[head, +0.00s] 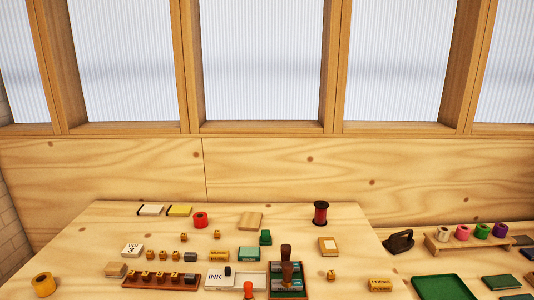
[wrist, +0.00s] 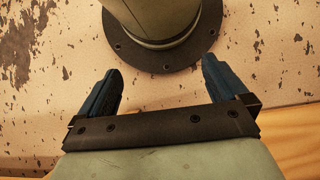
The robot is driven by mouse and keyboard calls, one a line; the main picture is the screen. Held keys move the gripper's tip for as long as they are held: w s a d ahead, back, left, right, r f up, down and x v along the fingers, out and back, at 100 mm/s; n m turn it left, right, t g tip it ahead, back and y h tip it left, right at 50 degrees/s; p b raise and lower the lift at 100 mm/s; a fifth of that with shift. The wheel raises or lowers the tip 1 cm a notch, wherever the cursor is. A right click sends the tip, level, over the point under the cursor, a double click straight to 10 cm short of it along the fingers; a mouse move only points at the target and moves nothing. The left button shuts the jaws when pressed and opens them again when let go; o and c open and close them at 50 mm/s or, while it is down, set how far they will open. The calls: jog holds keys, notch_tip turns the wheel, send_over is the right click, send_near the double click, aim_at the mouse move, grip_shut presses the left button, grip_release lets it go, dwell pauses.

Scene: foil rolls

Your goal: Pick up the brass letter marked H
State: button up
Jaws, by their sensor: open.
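Several small brass letter blocks show in the head view. Some stand loose on the table, such as one block (head: 149,254), another (head: 183,237), one farther right (head: 217,234) and one near the front (head: 331,275). More sit in a row on a reddish-brown rack (head: 190,287), including one block (head: 147,275). Their marks are too small to read, so I cannot tell which is H. My gripper (wrist: 163,66) shows only in the wrist view, its two blue fingers wide apart with nothing between them. No letter block shows in that view.
A wooden table (head: 110,230) holds the blocks. A green tray (head: 440,287) stands at right. The table's back left is fairly clear.

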jog(key=shift+s+d+r, duration=0.1)
jog(key=shift+s+d, duration=0.05)
jog(key=shift+s, duration=0.05)
jog(key=shift+c, duration=0.4)
jog(key=c, duration=0.8)
jog(key=shift+c, duration=0.2)
jog(key=shift+w, duration=0.15)
